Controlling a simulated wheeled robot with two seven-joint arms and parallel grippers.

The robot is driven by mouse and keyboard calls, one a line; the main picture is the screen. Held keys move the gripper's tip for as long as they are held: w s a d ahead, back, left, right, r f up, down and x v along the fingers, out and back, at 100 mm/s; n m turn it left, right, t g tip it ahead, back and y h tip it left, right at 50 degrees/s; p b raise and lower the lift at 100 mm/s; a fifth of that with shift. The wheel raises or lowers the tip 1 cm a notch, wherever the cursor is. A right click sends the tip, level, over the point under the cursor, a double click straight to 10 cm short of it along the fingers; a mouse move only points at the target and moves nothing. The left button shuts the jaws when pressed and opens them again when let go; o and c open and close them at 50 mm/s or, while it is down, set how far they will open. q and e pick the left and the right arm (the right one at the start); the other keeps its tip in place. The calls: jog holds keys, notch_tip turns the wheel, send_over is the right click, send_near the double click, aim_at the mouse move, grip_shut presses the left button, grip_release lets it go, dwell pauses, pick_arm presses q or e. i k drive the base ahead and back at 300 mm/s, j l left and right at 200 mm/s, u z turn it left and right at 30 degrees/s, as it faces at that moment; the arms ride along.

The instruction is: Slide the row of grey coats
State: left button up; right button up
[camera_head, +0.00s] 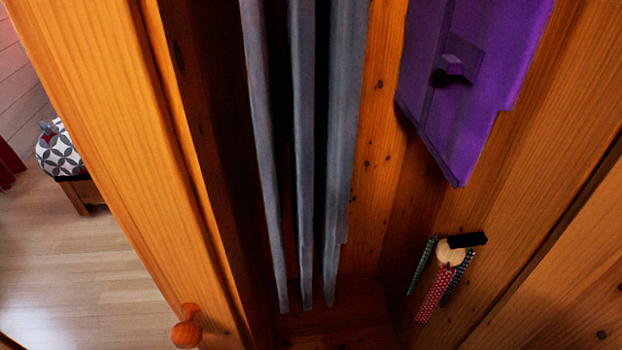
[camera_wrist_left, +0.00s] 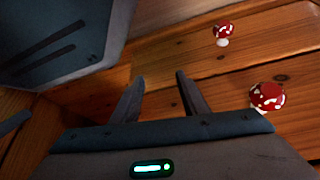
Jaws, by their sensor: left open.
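A row of grey coats (camera_head: 302,150) hangs inside a wooden wardrobe in the head view. Three long, narrow grey edges show side by side, with dark gaps between them. Their tops are cut off by the picture's upper edge, and their lower ends hang near the wardrobe floor. My left gripper (camera_wrist_left: 160,77) shows only in the left wrist view, with its two fingers apart and nothing between them. No coat can be made out in that view, so its distance from the coats cannot be told. My right gripper is in neither view.
A purple garment (camera_head: 465,85) hangs right of the coats. Patterned strips (camera_head: 434,292) hang from a round piece below it. A wooden door (camera_head: 120,130) with a round knob (camera_head: 186,327) stands left. Red mushroom-shaped pieces (camera_wrist_left: 267,97) sit on wood near my left gripper.

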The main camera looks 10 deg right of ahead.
aim_at(325, 41)
jog(key=k+j+z, duration=0.35)
jog(key=k+j, duration=0.2)
jog(key=j, duration=0.15)
jog(key=k+j+z, duration=0.4)
jog(key=k+j, duration=0.15)
jog(key=k, duration=0.1)
